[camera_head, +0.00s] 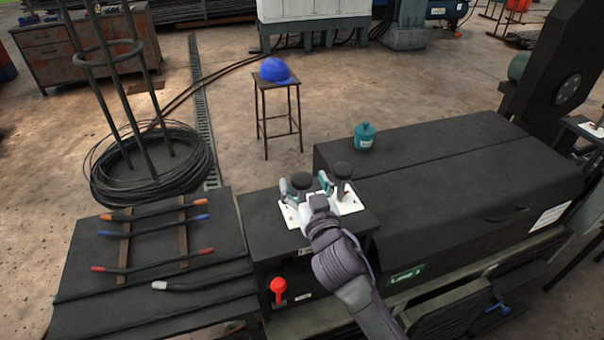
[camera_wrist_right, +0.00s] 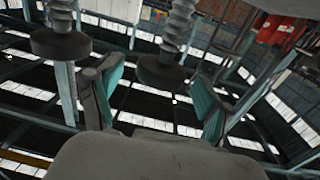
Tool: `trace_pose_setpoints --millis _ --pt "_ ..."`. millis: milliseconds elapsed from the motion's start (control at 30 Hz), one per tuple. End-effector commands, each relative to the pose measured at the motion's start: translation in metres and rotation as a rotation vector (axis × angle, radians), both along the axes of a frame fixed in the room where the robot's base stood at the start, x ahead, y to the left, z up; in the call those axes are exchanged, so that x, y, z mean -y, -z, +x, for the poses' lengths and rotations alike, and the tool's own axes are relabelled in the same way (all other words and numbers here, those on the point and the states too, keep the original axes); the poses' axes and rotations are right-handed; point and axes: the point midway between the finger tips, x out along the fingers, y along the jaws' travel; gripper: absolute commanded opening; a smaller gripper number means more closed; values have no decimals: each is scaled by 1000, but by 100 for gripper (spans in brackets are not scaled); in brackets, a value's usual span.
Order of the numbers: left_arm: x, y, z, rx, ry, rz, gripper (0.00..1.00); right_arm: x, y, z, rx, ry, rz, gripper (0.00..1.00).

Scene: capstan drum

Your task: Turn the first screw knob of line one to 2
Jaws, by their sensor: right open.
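Two black round screw knobs stand side by side on white plates on a dark cabinet top: the left knob (camera_head: 301,180) and the right knob (camera_head: 343,169). My right gripper (camera_head: 306,187) is open, its teal-padded fingers on either side of the left knob. In the right wrist view, one knob (camera_wrist_right: 160,72) with a ribbed stem shows between the spread fingers (camera_wrist_right: 157,98). The other knob (camera_wrist_right: 60,43) is outside them at the left. Contact cannot be told. Scale markings are too small to read. My left gripper is out of view.
A red-headed lever (camera_head: 278,289) is on the cabinet's front. A green line label (camera_head: 407,275) is on the long dark machine housing (camera_head: 450,165). A teal canister (camera_head: 365,137) stands on the housing. Several cables lie on the left table (camera_head: 90,265).

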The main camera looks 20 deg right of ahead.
Motion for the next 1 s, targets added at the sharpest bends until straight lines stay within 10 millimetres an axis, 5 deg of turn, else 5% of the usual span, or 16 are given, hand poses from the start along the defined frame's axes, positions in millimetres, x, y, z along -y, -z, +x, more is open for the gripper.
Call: trace_pose_setpoints --millis 467,833,1000 --pt "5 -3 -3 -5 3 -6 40 0 0 17 0 -1 0 79" --pt "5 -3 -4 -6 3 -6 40 0 0 17 0 -1 0 20" --pt "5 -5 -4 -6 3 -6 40 0 0 17 -1 -7 -1 18"
